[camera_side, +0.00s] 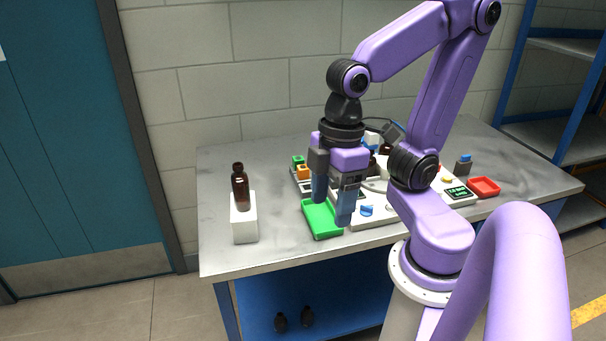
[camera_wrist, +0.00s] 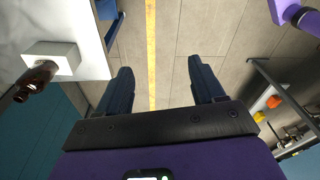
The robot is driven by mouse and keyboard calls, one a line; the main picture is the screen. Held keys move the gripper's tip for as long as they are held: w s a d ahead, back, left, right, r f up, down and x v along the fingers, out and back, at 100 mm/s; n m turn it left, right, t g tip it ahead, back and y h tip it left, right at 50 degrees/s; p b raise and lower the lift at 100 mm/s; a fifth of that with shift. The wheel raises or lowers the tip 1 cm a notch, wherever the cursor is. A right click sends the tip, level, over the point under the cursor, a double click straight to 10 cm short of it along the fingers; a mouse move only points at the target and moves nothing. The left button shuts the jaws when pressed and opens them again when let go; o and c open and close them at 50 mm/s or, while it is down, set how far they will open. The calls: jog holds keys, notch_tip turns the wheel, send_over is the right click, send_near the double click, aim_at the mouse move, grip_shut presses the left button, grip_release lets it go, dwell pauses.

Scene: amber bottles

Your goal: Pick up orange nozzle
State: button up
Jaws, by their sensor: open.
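A small orange piece (camera_side: 303,173), which looks like the orange nozzle, sits on the table beside a green piece (camera_side: 298,161) in the side view. It is behind and left of my gripper (camera_side: 331,212), and its detail is too small to tell. My gripper is open and empty, pointing down above the green tray. In the wrist view my gripper (camera_wrist: 160,66) shows its two dark blue fingers wide apart, with only floor between them. Small orange and yellow items (camera_wrist: 273,101) show on a rack at the right there; I cannot tell what they are.
A green tray (camera_side: 311,231) lies below my gripper. A blue piece (camera_side: 366,210) sits on a white board. A red tray (camera_side: 484,187) is at the right. The table's front left is clear.

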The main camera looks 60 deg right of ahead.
jog(key=w+f+m+t+y, duration=0.1)
jog(key=w+m+t+y, duration=0.4)
jog(key=w, duration=0.9)
jog(key=w+d+m+t+h, duration=0.2)
jog(key=w+d+m+h, duration=0.25)
jog(key=w+d, duration=0.3)
jog(key=m+t+h, duration=0.1)
jog(key=m+h, duration=1)
send_over(304, 169)
jog(key=s+a, duration=0.4)
jog(key=shift+y, duration=0.25)
notch_tip(304, 169, down, 20)
jog(key=shift+w+d+f, duration=0.1)
jog(key=shift+d+f, duration=0.05)
jog(key=shift+f, duration=0.1)
jog(key=shift+x, duration=3.85)
